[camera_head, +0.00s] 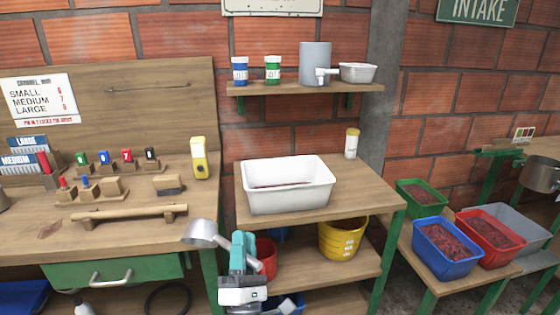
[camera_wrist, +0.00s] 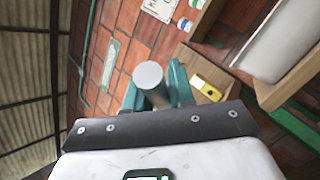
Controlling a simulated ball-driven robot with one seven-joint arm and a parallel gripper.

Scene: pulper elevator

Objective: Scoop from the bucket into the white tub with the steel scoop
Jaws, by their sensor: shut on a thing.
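My gripper (camera_head: 243,250) is shut on the steel scoop (camera_head: 203,234) and holds it in front of the gap between the workbench and the tub's table. The scoop's bowl points left; I cannot tell whether it holds anything. In the wrist view the round handle end (camera_wrist: 149,76) sits between the teal fingers (camera_wrist: 158,95). The white tub (camera_head: 290,201) stands on the wooden table, up and right of the gripper, with a little dark red content inside. A yellow bucket (camera_head: 343,242) stands on the shelf below. A red bucket (camera_head: 267,256) there is partly hidden by my gripper.
The wooden workbench (camera_head: 120,230) at left carries stamps, a wooden bar and a yellow device (camera_head: 199,158). A shaker (camera_head: 352,143) stands behind the tub. A wall shelf (camera_head: 300,88) hangs above. Blue (camera_head: 440,262), red and green crates with red contents stand at right.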

